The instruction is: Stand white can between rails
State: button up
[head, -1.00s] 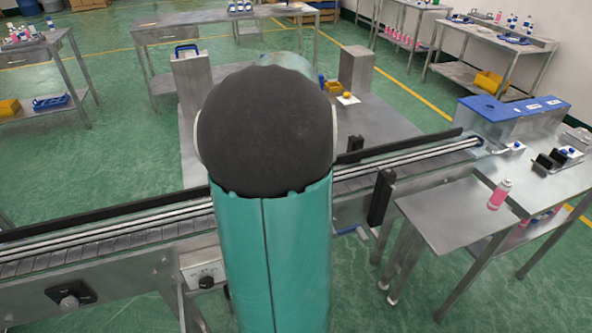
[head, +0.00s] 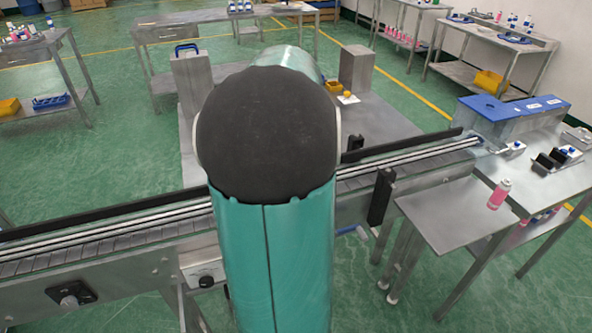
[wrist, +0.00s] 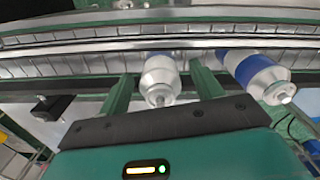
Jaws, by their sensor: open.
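In the wrist view my gripper (wrist: 165,85) is open, with one green finger on each side of a white can (wrist: 160,78). The can's pale shoulder and nozzle point toward the camera; a little blue shows at its far end, and I cannot tell whether the fingers touch it. A second white can with a blue band (wrist: 258,74) is just right of the right finger. The long rails (wrist: 120,47) of the conveyor run across behind both cans. In the head view the conveyor rails (head: 410,158) show on both sides of my arm, which hides my gripper and these cans.
A pink can (head: 499,194) stands on the metal side table (head: 450,212) at the right. A blue-topped machine (head: 510,112) is at the conveyor's right end. A black post (head: 381,196) rises at the conveyor's near side. Other tables with bottles stand farther back.

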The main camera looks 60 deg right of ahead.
notch_tip(320, 180, up, 11)
jog(key=shift+r, duration=0.2)
dwell(0.6)
